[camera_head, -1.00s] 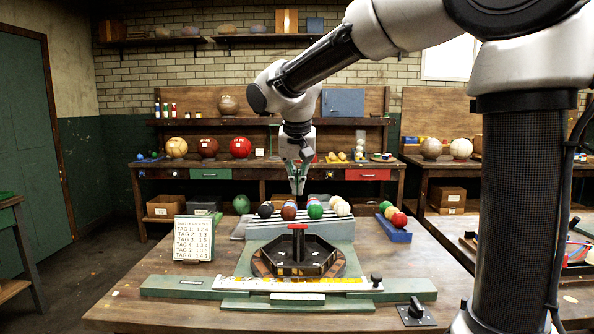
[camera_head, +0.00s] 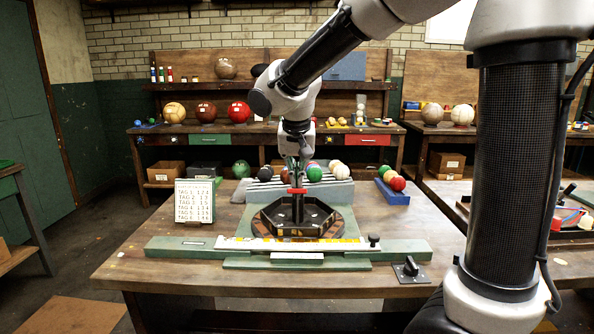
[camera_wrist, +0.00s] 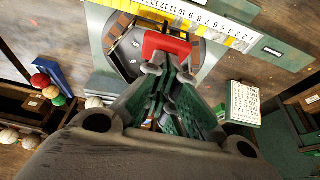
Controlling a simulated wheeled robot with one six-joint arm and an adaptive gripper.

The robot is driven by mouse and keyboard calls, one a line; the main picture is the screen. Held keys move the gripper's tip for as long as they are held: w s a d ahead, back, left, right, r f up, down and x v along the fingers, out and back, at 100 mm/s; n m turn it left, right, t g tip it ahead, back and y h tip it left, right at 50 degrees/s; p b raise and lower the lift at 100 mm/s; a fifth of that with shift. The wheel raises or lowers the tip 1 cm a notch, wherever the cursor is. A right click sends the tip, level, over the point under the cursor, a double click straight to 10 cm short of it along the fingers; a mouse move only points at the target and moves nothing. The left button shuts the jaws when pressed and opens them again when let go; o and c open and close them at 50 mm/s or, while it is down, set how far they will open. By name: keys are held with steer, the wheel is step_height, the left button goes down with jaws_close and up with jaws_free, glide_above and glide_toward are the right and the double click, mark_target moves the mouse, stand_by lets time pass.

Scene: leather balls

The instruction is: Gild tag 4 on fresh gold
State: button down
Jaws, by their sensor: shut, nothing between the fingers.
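My gripper (camera_head: 296,163) is shut and empty. It hangs just above the red-topped handle (camera_head: 297,191), which stands at the dark hexagonal tray (camera_head: 265,219). In the wrist view my fingertips (camera_wrist: 168,66) point at the red handle (camera_wrist: 165,45); I cannot tell whether they touch it. A numbered strip (camera_head: 325,244) with yellow and white sections lies along the front of the tray on a green rail; the strip also shows in the wrist view (camera_wrist: 207,22). The white card (camera_head: 194,201) listing several tags with numbers stands left of the tray.
Several coloured balls (camera_head: 315,173) lie on a grey ribbed rack behind the tray. A blue holder (camera_head: 388,192) with balls is at the right. A black knob (camera_head: 374,239) and a black lever (camera_head: 410,269) sit front right. The left front table is clear.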

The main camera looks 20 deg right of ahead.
steer(key=s+a+f, duration=0.1)
steer(key=s+f, duration=0.2)
steer(key=f, duration=0.4)
steer(key=shift+s+f, duration=0.2)
steer(key=shift+f, duration=0.1)
steer(key=s+a+f+v, duration=0.1)
steer(key=s+v, duration=0.1)
steer(key=v, duration=1.1)
steer(key=shift+s, duration=0.2)
